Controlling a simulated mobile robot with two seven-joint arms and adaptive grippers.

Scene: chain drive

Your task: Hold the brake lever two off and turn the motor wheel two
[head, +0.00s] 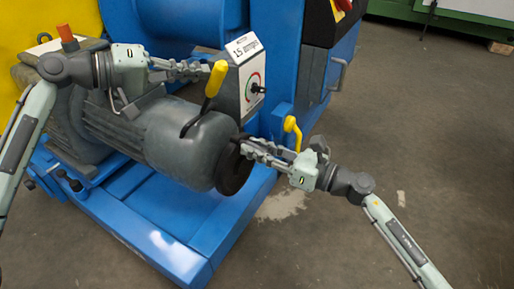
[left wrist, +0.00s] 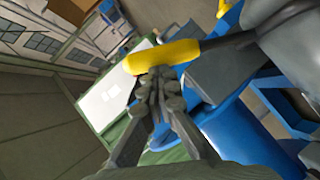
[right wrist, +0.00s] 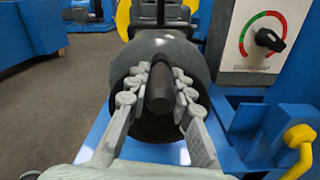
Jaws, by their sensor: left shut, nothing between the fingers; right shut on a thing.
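The brake lever, with its yellow grip (head: 216,78) on a dark arm, rises from the top of the grey motor (head: 185,140). My left gripper (head: 207,69) is shut and empty beside the grip. In the left wrist view its closed fingertips (left wrist: 157,85) are against or very close to the yellow grip (left wrist: 160,57); contact is hard to tell. The dark motor wheel (head: 233,172) is on the motor's end face. My right gripper (head: 246,147) is shut on the wheel's dark handle, seen end-on between the fingers in the right wrist view (right wrist: 160,92).
A grey panel (head: 240,60) with a red-green dial and dark knob (right wrist: 270,40) stands behind the motor. Another yellow-handled lever (head: 292,130) is close to my right gripper. The blue base (head: 170,240) extends below the motor; open floor lies to the right.

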